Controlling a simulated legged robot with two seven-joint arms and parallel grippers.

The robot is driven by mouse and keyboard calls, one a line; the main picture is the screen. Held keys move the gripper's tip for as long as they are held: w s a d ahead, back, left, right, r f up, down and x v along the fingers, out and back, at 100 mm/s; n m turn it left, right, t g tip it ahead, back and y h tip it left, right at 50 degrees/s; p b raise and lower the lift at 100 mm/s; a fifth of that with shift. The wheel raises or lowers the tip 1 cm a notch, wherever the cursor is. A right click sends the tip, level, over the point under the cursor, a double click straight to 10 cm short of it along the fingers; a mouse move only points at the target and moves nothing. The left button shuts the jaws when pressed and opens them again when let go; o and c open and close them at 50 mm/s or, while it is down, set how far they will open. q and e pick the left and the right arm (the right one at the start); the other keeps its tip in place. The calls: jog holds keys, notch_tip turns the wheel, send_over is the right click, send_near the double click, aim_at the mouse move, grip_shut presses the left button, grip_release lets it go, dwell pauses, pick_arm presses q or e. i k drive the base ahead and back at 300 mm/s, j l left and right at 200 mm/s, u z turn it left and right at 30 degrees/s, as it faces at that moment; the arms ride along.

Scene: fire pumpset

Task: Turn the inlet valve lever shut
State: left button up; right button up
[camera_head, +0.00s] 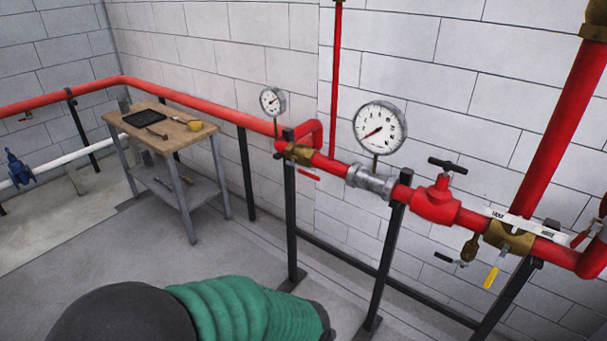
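Neither of my grippers is in view. A red pipe run crosses from the left to the right edge. A brass valve (509,236) sits in it at the right, with a yellow lever (491,277) hanging down below the pipe. Another brass valve (299,153) sits mid-picture, with a red lever (309,175) below it, roughly along the pipe. A red lever (582,239) shows at the right edge, partly cut off. A white label (525,222) crosses the right valve; its text is too small to read surely. I cannot tell which lever is the inlet one.
A red valve with a black T-handle (447,165) and two gauges (380,128) (272,101) stand along the pipe. Dark posts (385,265) support it. A green ribbed body (245,308) fills the bottom. A workbench (165,132) with tools stands left; floor between is clear.

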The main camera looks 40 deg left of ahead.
aim_at(301, 172)
jog(key=u, duration=1.1)
jog(key=i+j+u, duration=0.3)
jog(key=i+j, duration=0.2)
jog(key=i+j+u, duration=0.25)
jog(key=i+j, duration=0.2)
jog(key=i, duration=0.1)
